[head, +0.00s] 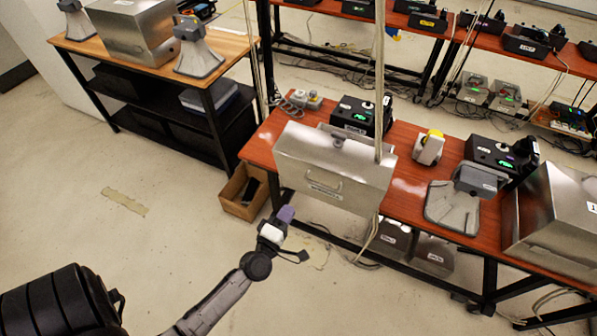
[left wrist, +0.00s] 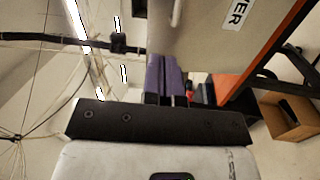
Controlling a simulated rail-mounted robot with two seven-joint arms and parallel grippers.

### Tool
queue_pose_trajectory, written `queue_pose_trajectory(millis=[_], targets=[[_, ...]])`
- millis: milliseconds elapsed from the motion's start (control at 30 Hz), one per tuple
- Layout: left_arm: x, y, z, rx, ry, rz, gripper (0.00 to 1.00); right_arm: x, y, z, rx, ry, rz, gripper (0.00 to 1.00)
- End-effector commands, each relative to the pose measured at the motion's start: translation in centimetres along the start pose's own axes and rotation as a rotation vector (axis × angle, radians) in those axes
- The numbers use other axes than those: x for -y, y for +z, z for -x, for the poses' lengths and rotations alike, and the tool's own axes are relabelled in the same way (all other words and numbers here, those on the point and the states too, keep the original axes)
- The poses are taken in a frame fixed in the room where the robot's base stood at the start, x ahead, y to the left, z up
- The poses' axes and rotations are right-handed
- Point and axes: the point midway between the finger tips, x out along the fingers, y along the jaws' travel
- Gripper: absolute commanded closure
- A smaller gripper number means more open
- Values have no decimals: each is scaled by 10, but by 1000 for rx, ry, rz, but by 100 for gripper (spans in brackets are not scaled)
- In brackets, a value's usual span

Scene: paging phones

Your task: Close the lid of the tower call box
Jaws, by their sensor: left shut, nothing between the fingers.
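The tower call box (head: 306,151) is a silver metal box on the red-brown table. Its broad front panel, with a bar handle and a label, reaches to the table's front edge and slightly over it. I cannot tell from this angle how far the lid stands open. In the left wrist view the panel (left wrist: 213,38) fills the upper right, with label letters ending in "ER". My left gripper (head: 286,213) has purple fingertips, shut and empty, below and in front of the panel, apart from it. The fingers also show in the left wrist view (left wrist: 164,76). My right gripper is not in view.
The table (head: 405,193) also carries a grey horn speaker (head: 455,208), black phone units and another silver box (head: 555,225) at right. A cardboard box (head: 242,197) stands on the floor beside the table. A cable hangs before the call box. Floor at left is clear.

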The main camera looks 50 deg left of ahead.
Motion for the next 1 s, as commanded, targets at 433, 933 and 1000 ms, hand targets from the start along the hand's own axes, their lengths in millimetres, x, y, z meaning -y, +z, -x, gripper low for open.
queue_pose_trajectory(millis=[433,933,1000], targets=[[-11,-14,-34,-72,46,81,100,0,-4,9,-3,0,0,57],[-13,-20,-118,-71,43,79,100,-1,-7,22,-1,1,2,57],[-13,-21,-125,-70,44,78,100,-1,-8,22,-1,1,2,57]])
